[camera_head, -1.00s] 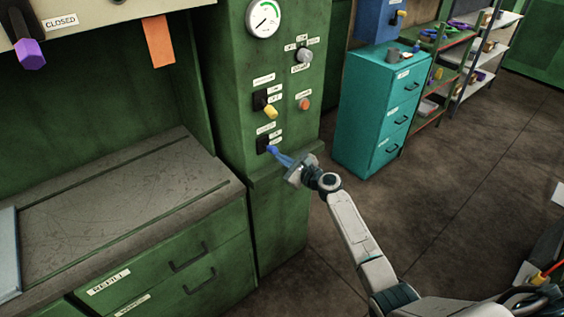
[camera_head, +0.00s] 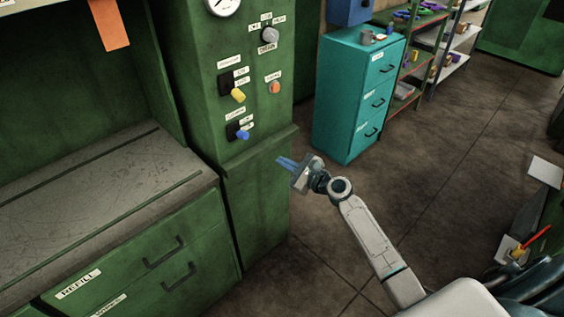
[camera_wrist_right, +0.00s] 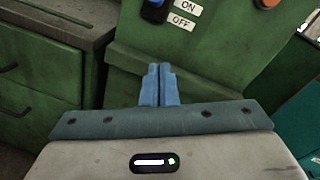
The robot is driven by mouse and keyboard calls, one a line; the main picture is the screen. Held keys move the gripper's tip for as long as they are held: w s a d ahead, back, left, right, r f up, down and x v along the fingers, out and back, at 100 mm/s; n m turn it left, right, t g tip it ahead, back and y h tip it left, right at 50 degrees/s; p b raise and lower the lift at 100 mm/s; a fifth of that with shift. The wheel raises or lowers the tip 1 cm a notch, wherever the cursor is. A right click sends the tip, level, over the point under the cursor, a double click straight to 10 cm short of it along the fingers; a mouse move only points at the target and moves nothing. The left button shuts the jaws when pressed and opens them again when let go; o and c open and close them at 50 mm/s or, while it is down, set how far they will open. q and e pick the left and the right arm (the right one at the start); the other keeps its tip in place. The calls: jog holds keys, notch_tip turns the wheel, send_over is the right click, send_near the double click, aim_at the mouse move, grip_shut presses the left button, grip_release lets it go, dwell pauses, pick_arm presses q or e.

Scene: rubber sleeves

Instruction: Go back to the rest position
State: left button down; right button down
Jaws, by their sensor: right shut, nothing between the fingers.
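My right gripper (camera_head: 286,163) has blue fingers and is shut and empty. In the head view it is in front of the green control cabinet (camera_head: 225,170), below and to the right of the switch with the blue handle (camera_head: 242,135), and apart from it. The right wrist view shows the two fingers (camera_wrist_right: 158,84) closed together, with the cabinet's ledge behind them. Part of the switch (camera_wrist_right: 155,10) and its ON and OFF labels show at the top of that view. My left gripper is not in view.
A yellow-handled switch (camera_head: 238,95), a grey knob (camera_head: 270,35) and an orange button (camera_head: 275,88) are on the cabinet. A worn workbench (camera_head: 100,190) with drawers is at left. A teal drawer cabinet (camera_head: 350,100) stands behind. The floor (camera_head: 440,170) at right is mostly open.

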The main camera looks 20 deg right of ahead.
dwell(0.3)
jog(key=s+d+f+n+g+h, duration=0.25)
jog(key=s+f, duration=0.35)
jog(key=f, duration=0.6)
jog(key=s+d+f+n+g+h, duration=0.15)
jog(key=s+f+n, duration=0.35)
jog(key=f, duration=0.7)
jog(key=s+d+f+n+g+h, duration=0.1)
jog(key=s+f+n+g+h, duration=0.15)
jog(key=s+f, duration=0.7)
jog(key=s+f+n+g, duration=0.2)
jog(key=s+f+n, duration=0.3)
jog(key=s, duration=0.8)
jog(key=s+a+f+n+g+h, duration=0.1)
jog(key=s+f+n+g, duration=0.2)
jog(key=s+f, duration=0.7)
jog(key=s+a+f+n+g+h, duration=0.1)
jog(key=s+f+n+g, duration=0.2)
jog(key=s+f+n, duration=0.5)
jog(key=s, duration=0.7)
jog(key=shift+s+a, duration=0.15)
jog(key=shift+s, duration=0.2)
